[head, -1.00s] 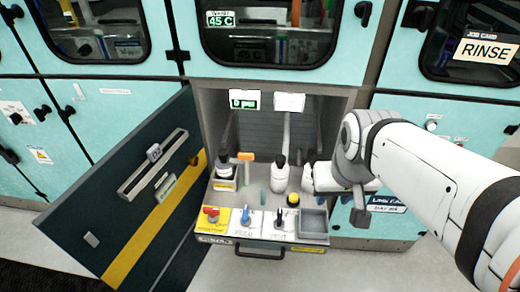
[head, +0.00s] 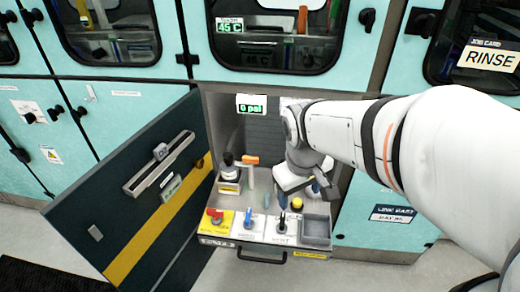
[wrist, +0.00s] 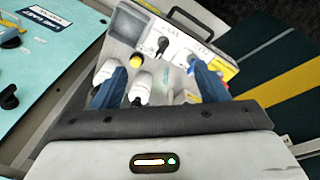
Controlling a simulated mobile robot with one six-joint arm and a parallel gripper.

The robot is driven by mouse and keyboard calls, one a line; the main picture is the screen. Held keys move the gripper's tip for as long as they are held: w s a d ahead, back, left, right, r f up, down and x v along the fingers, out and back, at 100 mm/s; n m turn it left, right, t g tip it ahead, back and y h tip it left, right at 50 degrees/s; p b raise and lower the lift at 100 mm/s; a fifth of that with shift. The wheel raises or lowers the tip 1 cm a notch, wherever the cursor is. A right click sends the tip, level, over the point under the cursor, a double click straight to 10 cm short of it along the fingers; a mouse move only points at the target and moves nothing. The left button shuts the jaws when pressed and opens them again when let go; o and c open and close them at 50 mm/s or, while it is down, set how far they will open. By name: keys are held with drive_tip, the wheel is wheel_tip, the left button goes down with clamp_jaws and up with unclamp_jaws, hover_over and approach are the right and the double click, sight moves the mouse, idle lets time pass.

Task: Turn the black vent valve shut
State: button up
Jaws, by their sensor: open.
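The black vent valve (head: 282,222) stands on a white label plate at the front of the pull-out shelf, between the blue feed valve (head: 248,219) and a grey bin. In the wrist view the vent valve (wrist: 162,45) shows beyond my fingertips, roughly between them. My gripper (wrist: 158,68) is open and empty, its two blue fingers spread wide above the shelf. In the head view my arm reaches in from the right, and the gripper hangs behind the valve row, partly hidden by my wrist.
A yellow button (head: 297,204) and the grey bin (head: 316,230) are at the shelf's right. A red valve (head: 215,216) is at the left. White bottles (wrist: 142,88) stand near my fingers. The open dark door (head: 135,195) bounds the left. A display (head: 251,106) reads 0 psi.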

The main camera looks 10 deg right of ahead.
drive_tip(key=shift+o, duration=0.4)
drive_tip(key=w+a+f+n+g+h+b, duration=0.1)
drive_tip(key=w+f+n+b, duration=0.1)
drive_tip(key=w+f+n, duration=0.3)
wheel_tip(320, 180, down, 4)
drive_tip(key=shift+w+a+r+n+g+h, duration=0.15)
drive_tip(key=shift+w+a+n+g+h, duration=0.2)
drive_tip(key=shift+w, duration=0.45)
drive_tip(key=n+g+h+b, duration=0.1)
drive_tip(key=n+h+b, duration=0.1)
drive_tip(key=n, duration=0.3)
approach(282, 218)
drive_tip(key=f, duration=0.1)
drive_tip(key=x, duration=0.8)
drive_tip(key=shift+s+d+b, duration=0.1)
drive_tip(key=shift+d+b, duration=0.1)
drive_tip(key=shift+b, duration=0.2)
